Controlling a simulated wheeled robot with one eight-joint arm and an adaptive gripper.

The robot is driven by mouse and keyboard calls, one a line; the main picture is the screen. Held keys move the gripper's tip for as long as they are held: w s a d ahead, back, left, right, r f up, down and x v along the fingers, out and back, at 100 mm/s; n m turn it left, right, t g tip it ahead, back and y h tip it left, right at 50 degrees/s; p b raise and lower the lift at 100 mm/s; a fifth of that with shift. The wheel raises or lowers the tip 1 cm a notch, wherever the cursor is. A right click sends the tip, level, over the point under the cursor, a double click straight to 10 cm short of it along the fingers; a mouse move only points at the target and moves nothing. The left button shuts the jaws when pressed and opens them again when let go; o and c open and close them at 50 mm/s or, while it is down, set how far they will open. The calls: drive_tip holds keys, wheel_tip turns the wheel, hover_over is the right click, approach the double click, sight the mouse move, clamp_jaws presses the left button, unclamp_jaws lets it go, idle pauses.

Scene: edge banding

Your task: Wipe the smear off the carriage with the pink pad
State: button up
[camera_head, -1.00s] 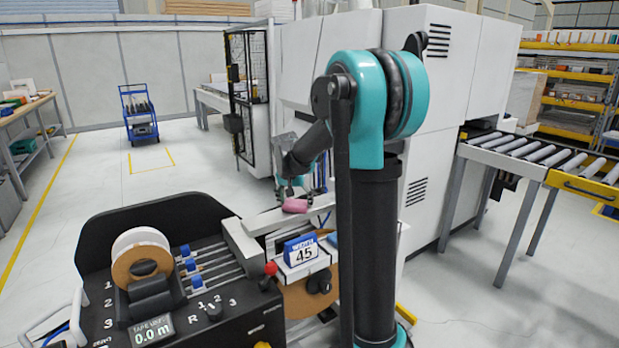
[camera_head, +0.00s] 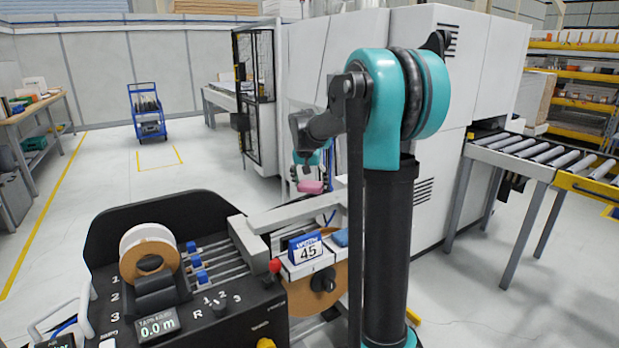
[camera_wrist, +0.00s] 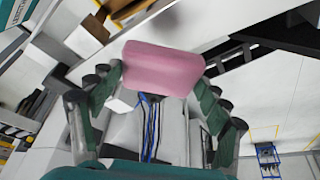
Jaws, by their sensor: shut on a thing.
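My gripper (camera_head: 309,180) is shut on the pink pad (camera_head: 311,187). The pad is in the air just behind and above a long light-grey beam (camera_head: 290,214), apart from it in the head view. In the wrist view the pad (camera_wrist: 162,68) sits level between the two fingers of my gripper (camera_wrist: 160,82). Beyond it, a pale surface (camera_wrist: 210,18) has a faint grey darker patch; I cannot tell whether this is the smear or shading. Which part is the carriage is not clear. My arm hides the beam's right end.
A black console (camera_head: 180,250) with a tape roll (camera_head: 150,255) and a red knob (camera_head: 274,266) stands in front. A blue "45" sign (camera_head: 306,248) and a small blue block (camera_head: 341,237) are beside the beam. A large white machine (camera_head: 450,110) stands behind.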

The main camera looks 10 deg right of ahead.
drive_tip(key=shift+r, duration=1.2)
